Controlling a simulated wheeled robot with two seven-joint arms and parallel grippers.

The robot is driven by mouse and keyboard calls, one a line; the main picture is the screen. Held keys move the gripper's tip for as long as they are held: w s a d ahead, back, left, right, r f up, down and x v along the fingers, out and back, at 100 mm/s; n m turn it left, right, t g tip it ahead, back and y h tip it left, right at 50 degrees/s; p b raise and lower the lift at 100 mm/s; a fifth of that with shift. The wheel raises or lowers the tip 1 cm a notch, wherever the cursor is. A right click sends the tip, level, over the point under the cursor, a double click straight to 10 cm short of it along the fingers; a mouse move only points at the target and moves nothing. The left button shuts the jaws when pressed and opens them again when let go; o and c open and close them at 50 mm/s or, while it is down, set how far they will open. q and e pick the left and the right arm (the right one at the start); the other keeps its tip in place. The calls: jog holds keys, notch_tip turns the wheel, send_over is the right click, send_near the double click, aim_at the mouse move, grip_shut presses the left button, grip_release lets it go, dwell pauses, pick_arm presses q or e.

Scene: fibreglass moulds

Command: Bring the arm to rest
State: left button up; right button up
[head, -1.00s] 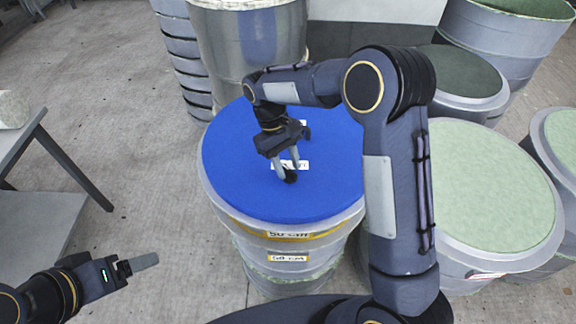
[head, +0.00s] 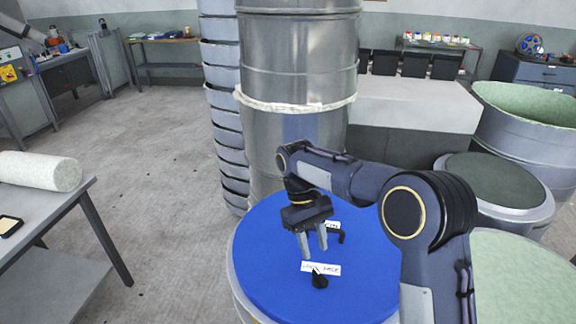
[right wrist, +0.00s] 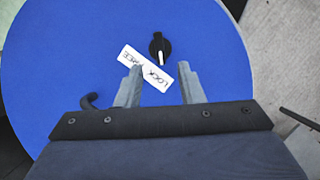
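My right arm reaches from the lower right over a round blue-topped mould in the head view. My right gripper (head: 314,246) points down above the blue top (head: 262,262). Its two fingers stand apart with nothing between them, also in the right wrist view (right wrist: 160,82). A black knob (head: 320,281) with a white pointer mark sits on the blue top just beyond the fingertips, beside a white label (head: 321,268) reading "LOCK" and "FREE". The knob (right wrist: 159,46) and label (right wrist: 146,67) show in the right wrist view. My left gripper is out of the head view.
A tall metal drum (head: 296,90) and stacked grey rims (head: 226,120) stand behind the blue-topped mould. Green-topped moulds (head: 500,185) crowd the right. A table (head: 60,200) with a white roll (head: 40,171) is at the left. Open floor lies between.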

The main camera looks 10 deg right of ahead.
jog(key=s+d+r+m+t+y, duration=0.35)
jog(key=s+d+r, duration=0.35)
jog(key=s+d, duration=0.3)
jog(key=s+f+m+t+y, duration=0.1)
jog(key=s+t, duration=0.2)
jog(key=s, duration=0.4)
jog(key=s+a+f+m+t+y, duration=0.1)
jog(key=s+f+m+t, duration=0.1)
jog(key=s, duration=0.6)
jog(key=shift+s+t, duration=0.2)
jog(key=shift+t, duration=0.35)
